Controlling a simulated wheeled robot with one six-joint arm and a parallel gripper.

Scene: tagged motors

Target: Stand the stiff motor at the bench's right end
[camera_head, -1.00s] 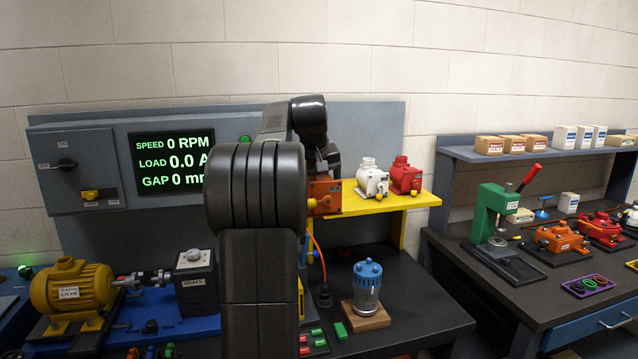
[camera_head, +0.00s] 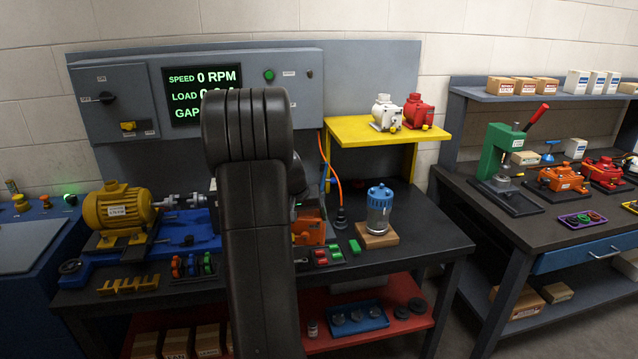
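An orange motor (camera_head: 309,227) shows just right of my arm's forearm, low over the dark bench top (camera_head: 430,238). Its left part is hidden by my arm, and I cannot tell whether it rests on the bench or is held. My gripper is hidden behind my arm. A white motor (camera_head: 385,113) and a red motor (camera_head: 418,112) stand side by side on the yellow shelf (camera_head: 350,130). I cannot read which motor is tagged stiff. The right end of the bench top is bare.
Red and green pieces (camera_head: 328,255) lie near the front edge. An orange cable (camera_head: 327,165) hangs behind. A yellow motor (camera_head: 117,207) is on the left. Another bench (camera_head: 480,190) stands right, across a gap.

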